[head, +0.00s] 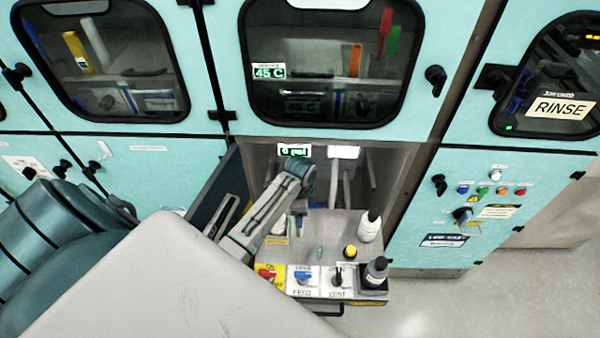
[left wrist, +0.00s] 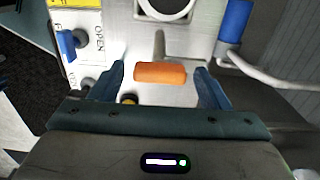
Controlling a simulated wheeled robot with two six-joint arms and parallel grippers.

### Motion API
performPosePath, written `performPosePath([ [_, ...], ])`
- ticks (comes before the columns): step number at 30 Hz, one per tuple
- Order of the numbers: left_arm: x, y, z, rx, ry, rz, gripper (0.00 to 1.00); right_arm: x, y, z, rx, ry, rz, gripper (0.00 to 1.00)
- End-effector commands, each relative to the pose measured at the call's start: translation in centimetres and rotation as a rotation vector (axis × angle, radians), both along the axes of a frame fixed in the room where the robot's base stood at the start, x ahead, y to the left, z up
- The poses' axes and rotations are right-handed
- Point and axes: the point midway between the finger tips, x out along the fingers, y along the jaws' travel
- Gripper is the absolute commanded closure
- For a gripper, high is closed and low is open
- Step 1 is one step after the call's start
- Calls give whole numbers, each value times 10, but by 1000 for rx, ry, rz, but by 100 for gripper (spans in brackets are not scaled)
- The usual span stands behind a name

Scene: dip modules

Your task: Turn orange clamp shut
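The orange clamp (left wrist: 173,74) shows in the left wrist view as a short orange bar lying crosswise over a pale surface, with a grey stem behind it. My left gripper (left wrist: 161,71) is open, with one dark blue finger on each side of the bar. In the head view my left arm (head: 265,215) reaches into the open middle bay, and the clamp is hidden there. My right gripper is in neither view.
In the wrist view, a blue cylinder (left wrist: 235,20) and a curved pale pipe (left wrist: 262,76) are at right. An open door (head: 222,195) stands left.

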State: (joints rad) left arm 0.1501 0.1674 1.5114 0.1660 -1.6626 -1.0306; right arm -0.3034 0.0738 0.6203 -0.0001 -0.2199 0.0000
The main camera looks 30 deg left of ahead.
Motion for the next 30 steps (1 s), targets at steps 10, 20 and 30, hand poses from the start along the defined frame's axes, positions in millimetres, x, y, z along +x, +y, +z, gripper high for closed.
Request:
performPosePath([
  [10, 0, 0, 1, 0, 0, 3, 72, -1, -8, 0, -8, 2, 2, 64],
  [20, 1, 0, 1, -1, 0, 106, 72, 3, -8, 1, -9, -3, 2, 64],
  [30, 1, 0, 1, 0, -1, 393, 72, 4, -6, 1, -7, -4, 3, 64],
])
